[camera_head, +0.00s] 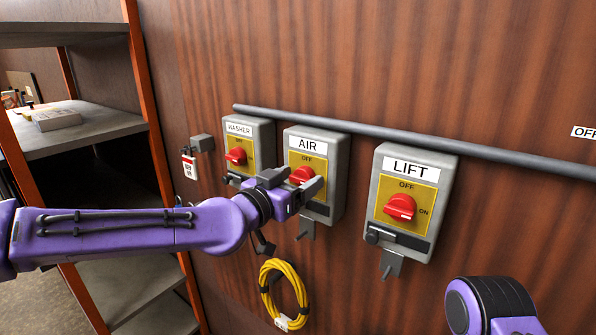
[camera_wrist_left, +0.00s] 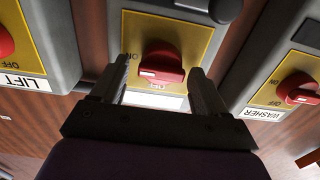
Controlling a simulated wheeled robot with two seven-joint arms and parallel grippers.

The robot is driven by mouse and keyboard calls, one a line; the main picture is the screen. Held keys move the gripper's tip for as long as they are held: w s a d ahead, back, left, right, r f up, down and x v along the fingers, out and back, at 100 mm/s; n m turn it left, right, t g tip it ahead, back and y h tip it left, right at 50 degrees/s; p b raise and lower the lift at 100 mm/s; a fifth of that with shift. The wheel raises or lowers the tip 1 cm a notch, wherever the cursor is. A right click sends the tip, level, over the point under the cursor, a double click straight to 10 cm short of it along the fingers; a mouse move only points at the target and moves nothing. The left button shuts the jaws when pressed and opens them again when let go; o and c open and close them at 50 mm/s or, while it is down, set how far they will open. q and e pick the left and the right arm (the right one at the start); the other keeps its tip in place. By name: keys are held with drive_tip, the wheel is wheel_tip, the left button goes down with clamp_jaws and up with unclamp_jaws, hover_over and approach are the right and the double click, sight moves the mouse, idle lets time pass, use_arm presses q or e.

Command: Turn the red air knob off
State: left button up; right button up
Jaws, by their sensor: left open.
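The red AIR knob (camera_head: 302,175) sits on the yellow plate of the grey AIR box (camera_head: 325,150). My left gripper (camera_head: 293,182) is open in front of it and hides part of the knob and plate. In the left wrist view the knob (camera_wrist_left: 162,66) lies between the two open fingers, with a gap visible on each side. That view is upside down. The knob's handle lies crosswise, with its white mark toward the ON side and OFF lettering below it. I cannot tell how far the fingertips are from the plate. My right gripper is not in view.
The WASHER box (camera_head: 262,140) stands close left of the AIR box, and the LIFT box (camera_head: 440,170) stands to the right, each with a red knob. A grey pipe (camera_head: 500,160) runs above them. A yellow cable coil (camera_head: 300,290) hangs below. Shelves (camera_head: 80,130) stand at left.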

use_arm(q)
drive_tip(key=shift+w, duration=0.1)
drive_tip(key=c, duration=1)
drive_tip(key=shift+n+b, duration=0.3)
drive_tip(key=shift+n, duration=0.1)
drive_tip(key=n+b, duration=0.1)
drive_tip(key=n, duration=0.2)
drive_tip(key=shift+f, duration=0.1)
drive_tip(key=n+b, duration=0.2)
drive_tip(key=n, duration=0.2)
drive_tip(key=shift+w+a+n, duration=0.1)
drive_tip(key=shift+n, duration=0.2)
drive_tip(key=n+b, duration=0.2)
drive_tip(key=n, duration=0.3)
drive_tip(key=shift+a+f, duration=0.1)
drive_tip(key=shift+n+b, duration=0.6)
drive_tip(key=shift+n, duration=1.6)
